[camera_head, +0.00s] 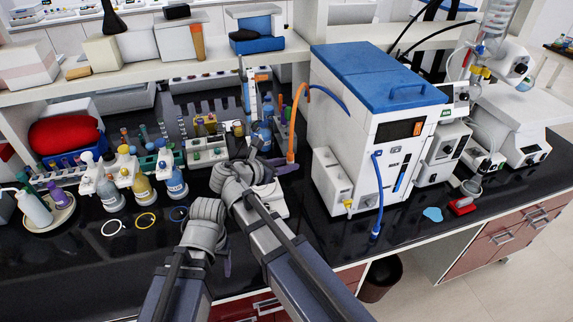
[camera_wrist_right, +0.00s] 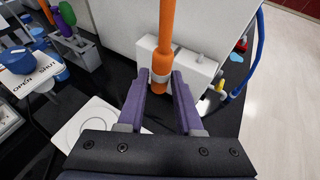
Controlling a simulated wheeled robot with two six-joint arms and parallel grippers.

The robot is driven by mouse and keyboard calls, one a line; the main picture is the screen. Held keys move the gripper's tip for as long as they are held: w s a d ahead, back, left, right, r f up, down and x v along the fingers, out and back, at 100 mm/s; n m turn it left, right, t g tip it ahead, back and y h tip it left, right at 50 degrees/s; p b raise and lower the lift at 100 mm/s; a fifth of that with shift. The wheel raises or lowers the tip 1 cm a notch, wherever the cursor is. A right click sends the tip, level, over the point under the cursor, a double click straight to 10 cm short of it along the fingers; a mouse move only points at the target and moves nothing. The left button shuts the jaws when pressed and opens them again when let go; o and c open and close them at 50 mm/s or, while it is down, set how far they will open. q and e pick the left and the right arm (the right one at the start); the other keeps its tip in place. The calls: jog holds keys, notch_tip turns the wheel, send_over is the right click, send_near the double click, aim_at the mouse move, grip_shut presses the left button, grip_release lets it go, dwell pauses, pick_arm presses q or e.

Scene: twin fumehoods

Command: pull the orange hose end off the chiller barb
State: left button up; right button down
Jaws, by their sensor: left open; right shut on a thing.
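The orange hose (camera_head: 297,112) arcs up beside the chiller (camera_head: 366,120), a white box with a blue top. A pale block on the chiller's side (camera_wrist_right: 204,68) shows behind the hose. I cannot make out the barb or whether the hose end still touches it. My left gripper (camera_head: 227,262) is open, low near the counter's front edge.
A blue hose (camera_head: 378,190) hangs down the chiller's front. Several bottles (camera_head: 142,188) and tube racks (camera_head: 207,150) crowd the counter to the left. Loose rings (camera_head: 145,222) lie in front of them. A flat white plate (camera_wrist_right: 88,128) lies below my right gripper.

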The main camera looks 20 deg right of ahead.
aim_at(287, 155)
jog(key=shift+r, duration=0.3)
jog(key=shift+r+p, duration=1.4)
jog(key=shift+p, duration=0.1)
jog(key=shift+r, duration=0.1)
jog(key=shift+r+p, duration=1.45)
jog(key=shift+p, duration=0.05)
notch_tip(287, 155, up, 3)
jog(key=p, duration=0.3)
jog(key=shift+f, duration=0.15)
